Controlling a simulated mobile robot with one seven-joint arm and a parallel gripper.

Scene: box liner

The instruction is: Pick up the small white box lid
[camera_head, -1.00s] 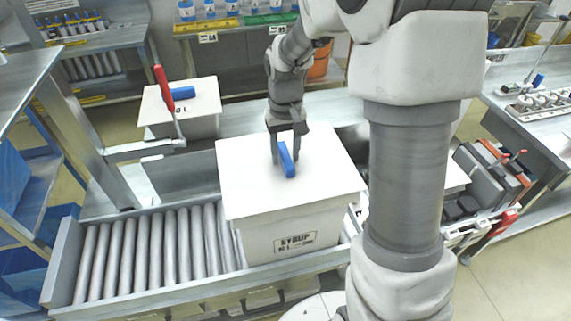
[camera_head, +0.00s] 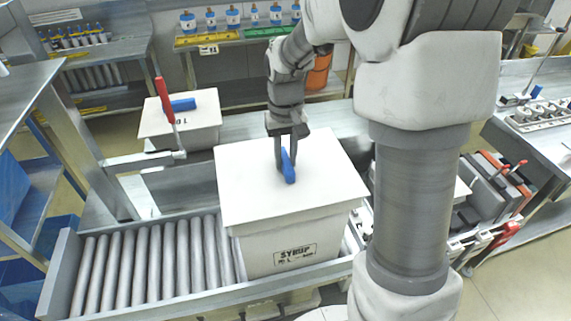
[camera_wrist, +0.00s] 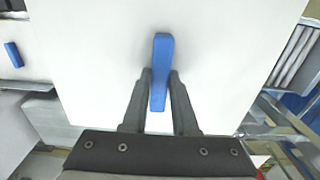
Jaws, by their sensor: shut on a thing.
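A white lid (camera_head: 247,185) with a blue handle (camera_head: 290,175) lies over the front white box (camera_head: 262,262), labelled SYRUP. My gripper (camera_head: 286,162) points down at the lid's middle and is shut on the blue handle. The wrist view shows the handle (camera_wrist: 161,48) between the two fingers of my gripper (camera_wrist: 160,78), with the white lid (camera_wrist: 90,70) around it. I cannot tell clearly whether a gap runs under the lid. A second white box (camera_head: 196,137) with a blue-handled lid (camera_head: 207,110) stands behind on the left.
The front box stands at the right of a roller conveyor (camera_head: 150,260). A red-handled clamp (camera_head: 165,100) stands near the rear box. Grey cases (camera_head: 482,185) are at the right, beside my arm. Metal tables flank both sides, and a shelf with bottles (camera_head: 232,17) is behind.

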